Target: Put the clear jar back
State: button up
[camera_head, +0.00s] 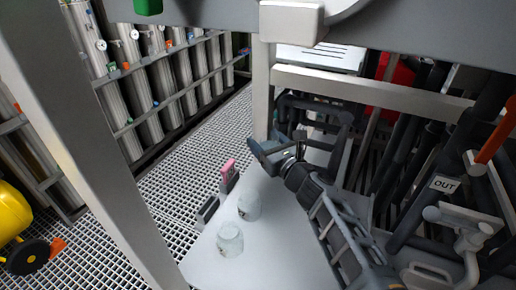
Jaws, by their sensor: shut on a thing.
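My gripper (277,149) is over the far part of the white tabletop (276,254), behind and to the right of two clear jars. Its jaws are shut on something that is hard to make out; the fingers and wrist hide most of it. One clear jar (249,207) stands left of my arm. A second clear jar (230,239) stands nearer the camera, close to the left edge. I cannot tell which jar the task means.
A pink-topped item (228,175) and a dark block (207,213) stand along the table's left edge. A grey post (95,140) crosses the left foreground. Dark pipes and an "OUT" sign (444,184) crowd the right. A rack of cylinders (150,80) stands behind the grating.

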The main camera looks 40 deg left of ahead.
jog(key=shift+w+a+f+b, duration=0.1)
jog(key=shift+a+f+b, duration=0.1)
jog(key=shift+f+b, duration=0.3)
jog(key=shift+w+a+f+b, duration=0.1)
jog(key=shift+a+f+b, duration=0.2)
jog(key=shift+f, duration=0.4)
jog(key=shift+w+a+f+b, duration=0.1)
jog(key=shift+f+b, duration=0.35)
jog(key=shift+f, duration=0.15)
notch_tip(320, 180, down, 6)
jog(key=b, duration=0.6)
jog(key=shift+s+f, duration=0.1)
jog(key=shift+f, duration=0.15)
jog(key=shift+f+b, duration=0.65)
jog(key=shift+f, duration=0.05)
jog(key=o, duration=1.4)
jog(key=shift+c, duration=0.2)
